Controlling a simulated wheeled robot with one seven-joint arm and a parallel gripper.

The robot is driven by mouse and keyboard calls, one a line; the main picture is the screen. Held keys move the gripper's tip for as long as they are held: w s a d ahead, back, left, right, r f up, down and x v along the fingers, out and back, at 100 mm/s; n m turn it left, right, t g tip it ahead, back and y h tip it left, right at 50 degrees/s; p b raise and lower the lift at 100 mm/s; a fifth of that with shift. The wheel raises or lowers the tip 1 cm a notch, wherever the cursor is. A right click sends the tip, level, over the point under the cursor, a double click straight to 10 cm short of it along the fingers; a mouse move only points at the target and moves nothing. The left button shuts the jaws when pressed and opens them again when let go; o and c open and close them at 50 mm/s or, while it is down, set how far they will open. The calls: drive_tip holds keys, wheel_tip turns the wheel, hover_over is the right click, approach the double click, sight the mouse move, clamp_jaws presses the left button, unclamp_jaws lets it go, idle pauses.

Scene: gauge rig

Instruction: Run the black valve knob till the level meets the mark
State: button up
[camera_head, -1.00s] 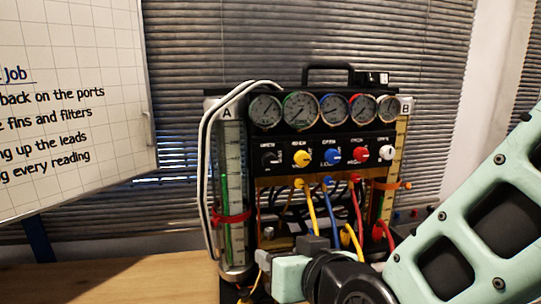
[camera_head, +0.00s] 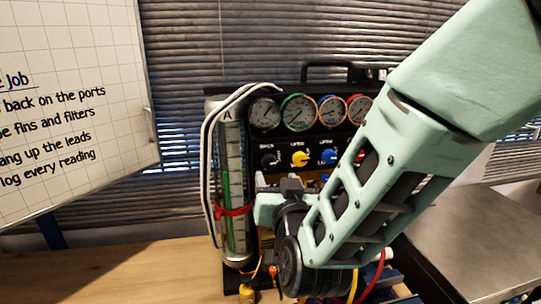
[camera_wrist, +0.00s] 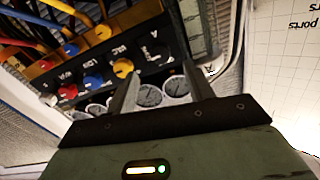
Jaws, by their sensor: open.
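The black valve knob (camera_head: 268,158) is leftmost in the row of knobs on the black panel, below the gauges. In the wrist view the black knob (camera_wrist: 155,52) lies between and just beyond the fingertips of my gripper (camera_wrist: 160,70). The fingers are apart with nothing between them; contact with the knob does not show. In the head view my gripper (camera_head: 291,184) is below the knob, partly hidden by my arm. The upright gauge tube A (camera_head: 237,160) has a green strip and a red band (camera_head: 233,212) around it. I cannot clearly tell the liquid level against the band.
A yellow knob (camera_wrist: 122,68) sits close beside the black one, with blue (camera_wrist: 93,80), red (camera_wrist: 67,91) and white (camera_wrist: 48,100) knobs further along. Pale hoses (camera_head: 211,150) loop beside the tube. Hoses and leads hang below the panel. Wooden bench (camera_head: 110,275) is clear at left.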

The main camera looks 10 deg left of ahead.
sight(270, 165)
drive_tip(key=p+x, duration=0.3)
drive_tip(key=x, duration=0.5)
drive_tip(key=shift+w, duration=0.2)
drive_tip(key=c, duration=1)
